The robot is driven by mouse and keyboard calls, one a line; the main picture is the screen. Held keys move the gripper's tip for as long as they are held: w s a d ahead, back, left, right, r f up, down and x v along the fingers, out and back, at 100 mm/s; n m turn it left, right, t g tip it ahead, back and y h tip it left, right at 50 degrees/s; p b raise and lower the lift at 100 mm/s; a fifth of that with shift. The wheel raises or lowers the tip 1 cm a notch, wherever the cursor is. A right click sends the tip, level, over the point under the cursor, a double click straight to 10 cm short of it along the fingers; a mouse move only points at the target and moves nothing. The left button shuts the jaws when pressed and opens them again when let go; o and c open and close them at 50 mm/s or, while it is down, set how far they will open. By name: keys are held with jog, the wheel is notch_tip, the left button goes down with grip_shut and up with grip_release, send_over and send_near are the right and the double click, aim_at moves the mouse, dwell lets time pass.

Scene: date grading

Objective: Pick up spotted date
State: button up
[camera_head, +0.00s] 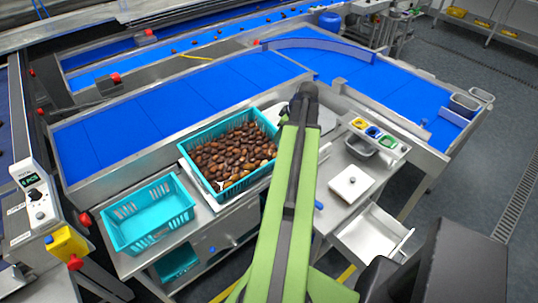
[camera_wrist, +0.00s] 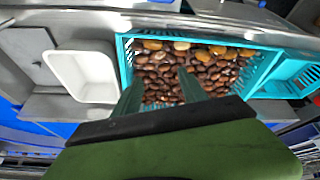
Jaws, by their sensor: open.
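Many brown dates (camera_head: 235,152) fill a teal crate (camera_head: 248,183) on the steel bench in the head view. In the wrist view the same dates (camera_wrist: 200,72) lie inside the crate (camera_wrist: 262,68). A few lighter, yellowish dates (camera_wrist: 181,46) lie along its upper edge there. I cannot tell which date is the spotted one. My gripper (camera_wrist: 160,78) shows in the wrist view with its two fingers apart over the dates, and nothing shows between them. In the head view my green arm hides the gripper and some of the bench.
An empty teal crate (camera_head: 121,243) stands left of the full one. Blue conveyor belts (camera_head: 180,100) run behind. Right of my arm are a white square box (camera_head: 352,182), small coloured cups (camera_head: 374,132) and a white tray (camera_head: 372,233). A white bin (camera_wrist: 82,72) shows left in the wrist view.

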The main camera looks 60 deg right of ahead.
jog(key=b, duration=0.9)
send_over(271, 152)
jog(key=s, duration=0.2)
notch_tip(271, 152, down, 10)
jog(key=shift+w+a+f, duration=0.1)
jog(key=shift+a, duration=0.05)
jog(key=b+x, duration=0.4)
jog(key=shift+f, duration=0.5)
jog(key=shift+f+b, duration=0.15)
jog(key=shift+b, duration=0.3)
jog(key=c, duration=0.6)
